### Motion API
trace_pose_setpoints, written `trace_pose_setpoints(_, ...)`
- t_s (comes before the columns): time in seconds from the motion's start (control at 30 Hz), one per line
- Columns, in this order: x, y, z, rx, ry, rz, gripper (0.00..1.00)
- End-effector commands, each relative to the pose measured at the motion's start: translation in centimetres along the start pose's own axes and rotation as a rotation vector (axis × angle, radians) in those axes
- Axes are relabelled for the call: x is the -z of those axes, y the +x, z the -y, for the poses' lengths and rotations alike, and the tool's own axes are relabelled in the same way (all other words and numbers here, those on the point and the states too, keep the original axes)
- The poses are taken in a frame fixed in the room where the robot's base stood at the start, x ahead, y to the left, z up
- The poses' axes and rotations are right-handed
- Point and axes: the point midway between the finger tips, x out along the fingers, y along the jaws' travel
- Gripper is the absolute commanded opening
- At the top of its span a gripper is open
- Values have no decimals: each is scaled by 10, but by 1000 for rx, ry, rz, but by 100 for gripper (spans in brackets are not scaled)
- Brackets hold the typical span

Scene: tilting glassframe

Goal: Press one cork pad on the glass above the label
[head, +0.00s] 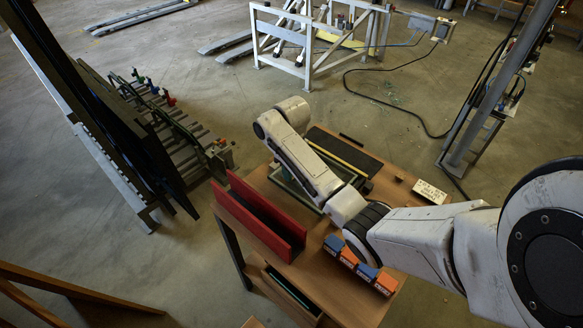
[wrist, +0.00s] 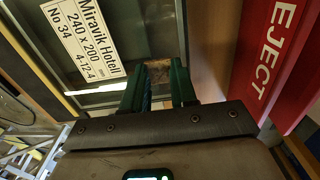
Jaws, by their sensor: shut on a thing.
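The glass (wrist: 150,35) lies in its frame under my gripper in the wrist view. The white label (wrist: 82,40) on it reads "Miravik Hotell No 34, 240 x 200" and is at the upper left, left of my fingertips. My gripper (wrist: 158,82) has green fingers and is shut on a small brown piece (wrist: 158,68), which looks like a cork pad. I cannot tell whether the piece touches the glass.
A red holder (head: 260,215) stands left of the frame; its red side reads "EJECT" in the wrist view (wrist: 275,55). Blue and orange boxes (head: 360,265) sit near my arm. A black mat (head: 345,155) lies behind.

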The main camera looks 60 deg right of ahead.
Motion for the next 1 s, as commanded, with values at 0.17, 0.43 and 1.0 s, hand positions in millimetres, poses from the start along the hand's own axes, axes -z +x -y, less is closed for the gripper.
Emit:
trace_pose_setpoints(0.17,0,6,0,-1,0,0,0)
trace_pose_setpoints(0.43,0,6,0,0,0,0,0)
trace_pose_setpoints(1.0,0,10,0,0,0,1,0)
